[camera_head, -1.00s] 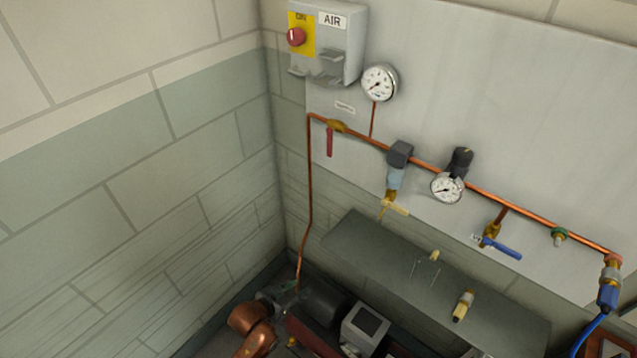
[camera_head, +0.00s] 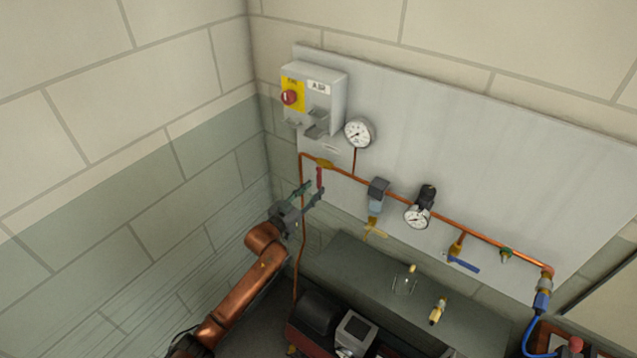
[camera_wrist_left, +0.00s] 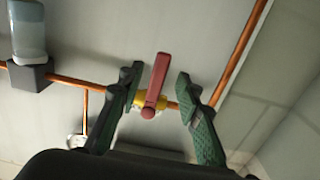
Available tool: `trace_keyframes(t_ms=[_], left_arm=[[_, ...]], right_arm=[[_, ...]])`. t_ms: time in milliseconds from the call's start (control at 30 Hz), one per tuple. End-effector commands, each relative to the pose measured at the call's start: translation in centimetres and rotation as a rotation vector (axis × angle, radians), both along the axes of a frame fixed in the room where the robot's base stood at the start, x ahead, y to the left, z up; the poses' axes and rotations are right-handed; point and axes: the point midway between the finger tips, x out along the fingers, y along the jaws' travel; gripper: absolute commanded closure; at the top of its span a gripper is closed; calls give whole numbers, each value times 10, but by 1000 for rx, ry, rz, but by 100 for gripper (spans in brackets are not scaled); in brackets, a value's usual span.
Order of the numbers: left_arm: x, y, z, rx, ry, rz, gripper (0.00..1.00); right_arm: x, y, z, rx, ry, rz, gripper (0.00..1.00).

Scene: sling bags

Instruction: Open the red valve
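The red valve handle (camera_head: 320,177) hangs down from its brass body (camera_head: 325,163) on the copper pipe, near the pipe's left corner. My left gripper (camera_head: 314,191) is raised beside the handle's lower part. In the left wrist view the red handle (camera_wrist_left: 157,78) lies in the gap between the two fingers of my left gripper (camera_wrist_left: 160,82). The fingers are apart, with space on both sides of the handle, and do not appear to touch it. The brass body (camera_wrist_left: 148,100) is partly hidden behind the handle. My right gripper is in neither view.
Above the valve are the AIR switch box (camera_head: 315,95) and a round gauge (camera_head: 359,133). A filter (camera_head: 377,195), a second gauge (camera_head: 418,215) and a blue-handled valve (camera_head: 463,264) sit along the pipe to the right. A grey shelf (camera_head: 350,262) is below.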

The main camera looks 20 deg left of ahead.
Motion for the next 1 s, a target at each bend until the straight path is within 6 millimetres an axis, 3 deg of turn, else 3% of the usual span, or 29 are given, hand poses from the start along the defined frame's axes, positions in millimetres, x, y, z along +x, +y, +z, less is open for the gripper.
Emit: trace_keyframes(t_ms=[233, 633, 1000], left_arm=[[32, -12, 0, 1, 0, -1, 68], [39, -15, 0, 1, 1, -1, 68], [39, -14, 0, 2, 2, 0, 94]], right_arm=[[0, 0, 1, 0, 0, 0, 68], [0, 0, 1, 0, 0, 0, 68], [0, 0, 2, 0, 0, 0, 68]])
